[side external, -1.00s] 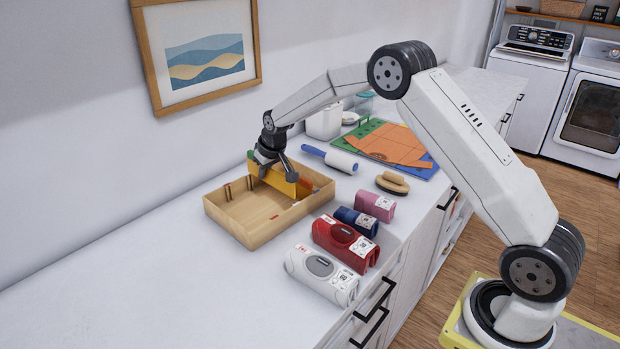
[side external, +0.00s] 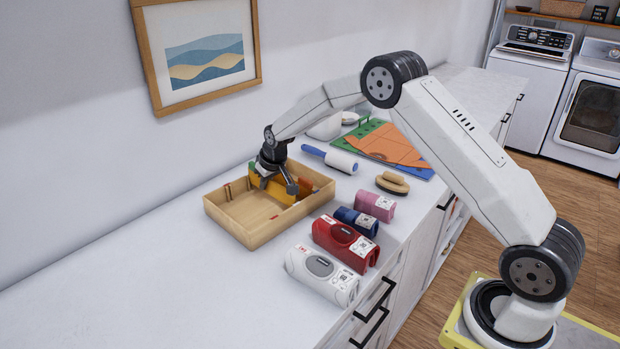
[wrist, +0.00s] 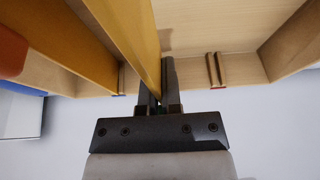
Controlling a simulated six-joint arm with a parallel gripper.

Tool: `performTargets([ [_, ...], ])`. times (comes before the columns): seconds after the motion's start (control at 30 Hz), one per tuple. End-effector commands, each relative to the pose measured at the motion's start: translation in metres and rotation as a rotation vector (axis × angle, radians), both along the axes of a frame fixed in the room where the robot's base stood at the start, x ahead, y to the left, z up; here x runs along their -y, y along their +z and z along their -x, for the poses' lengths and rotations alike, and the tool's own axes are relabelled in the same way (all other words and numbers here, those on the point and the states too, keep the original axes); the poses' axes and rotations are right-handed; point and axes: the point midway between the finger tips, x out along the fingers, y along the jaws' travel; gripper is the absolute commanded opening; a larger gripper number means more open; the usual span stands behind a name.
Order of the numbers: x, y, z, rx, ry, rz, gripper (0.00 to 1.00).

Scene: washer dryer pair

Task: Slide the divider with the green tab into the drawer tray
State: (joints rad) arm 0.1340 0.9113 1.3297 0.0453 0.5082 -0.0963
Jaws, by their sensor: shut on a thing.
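The yellow divider (side external: 284,194) is in my gripper (side external: 277,184), low within the light wooden drawer tray (side external: 236,232). A small green patch shows at its far end beside the gripper. In the wrist view, the divider (wrist: 134,30) runs down between the fingertips (wrist: 158,88), which are shut on it. A second yellow panel (wrist: 60,38) stands to its left, with an orange-red tab (wrist: 10,50) further left. Slot strips (wrist: 215,70) line the tray wall. I cannot tell whether the divider's ends sit in slots or how deep its lower edge is.
Coloured sheets (side external: 390,145) lie behind. The counter left of the tray is clear.

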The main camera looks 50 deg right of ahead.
Motion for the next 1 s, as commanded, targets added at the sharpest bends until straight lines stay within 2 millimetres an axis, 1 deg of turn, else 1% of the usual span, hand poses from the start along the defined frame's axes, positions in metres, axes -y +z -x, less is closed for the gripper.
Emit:
performTargets([
  [0.5, 0.000, -0.018, 0.000, 0.000, 0.000, -0.001, 0.00],
  [1.0, 0.000, -0.024, 0.000, 0.001, 0.001, -0.002, 0.00],
])
